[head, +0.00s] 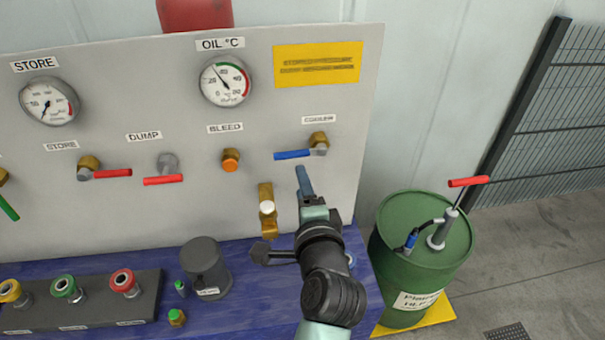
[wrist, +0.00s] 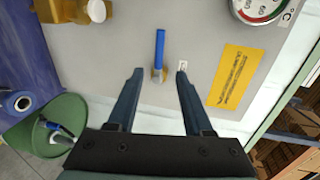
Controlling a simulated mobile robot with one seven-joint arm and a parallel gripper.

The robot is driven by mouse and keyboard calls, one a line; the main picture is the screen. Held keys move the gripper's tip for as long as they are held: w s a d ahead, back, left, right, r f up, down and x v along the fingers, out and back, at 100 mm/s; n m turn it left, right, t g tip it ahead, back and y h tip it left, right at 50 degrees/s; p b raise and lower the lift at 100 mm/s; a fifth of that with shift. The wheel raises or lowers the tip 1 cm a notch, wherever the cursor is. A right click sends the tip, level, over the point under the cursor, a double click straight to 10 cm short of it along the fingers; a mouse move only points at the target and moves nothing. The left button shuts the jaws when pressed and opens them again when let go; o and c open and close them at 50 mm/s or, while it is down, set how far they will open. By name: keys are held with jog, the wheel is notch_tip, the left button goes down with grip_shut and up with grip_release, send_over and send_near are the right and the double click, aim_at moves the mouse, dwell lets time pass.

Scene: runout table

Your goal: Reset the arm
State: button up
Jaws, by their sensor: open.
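My gripper (head: 305,182) is raised in front of the grey panel, just below the blue lever marked COOLER (head: 292,155) in the head view. In the wrist view the two fingers of my gripper (wrist: 159,75) are spread apart, with nothing held between them. The blue lever (wrist: 160,48) shows ahead of the fingertips in the wrist view, with its brass valve (wrist: 158,76) in the gap between them as seen. The lever lies about level in the head view, pointing left from its valve. I see no contact between the fingers and the lever.
The panel (head: 130,215) also carries red levers, gauges and a brass fitting (head: 267,215) close left of my gripper. A dark canister (head: 204,268) stands on the blue bench (head: 245,310). A green drum (head: 400,215) with a red-handled pump stands right. Open floor lies beyond it.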

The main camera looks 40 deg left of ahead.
dwell(0.5)
jog(key=w+d+r+n+t+h+b, duration=0.1)
jog(key=d+r+n+t, duration=0.15)
jog(key=d+r, duration=0.4)
jog(key=w+d+r+n+t+h, duration=0.15)
jog(key=d+r+t, duration=0.25)
jog(key=r, duration=0.6)
jog(key=w+d+r+n+t+h+b, duration=0.1)
jog(key=w+d+r+n+t+h, duration=0.1)
jog(key=d+r+t, duration=0.5)
jog(key=s+d+r+n+t+h, duration=0.1)
jog(key=s+d+r+h, duration=0.3)
jog(key=r, duration=0.5)
jog(key=s+d+r+n+t+h+b, duration=0.1)
jog(key=s+d+r+t+h, duration=0.1)
jog(key=s+d+r, duration=0.5)
jog(key=shift+s+d+r+t+h, duration=0.25)
jog(key=shift+s+r+t+h, duration=0.1)
jog(key=shift+r+h, duration=0.55)
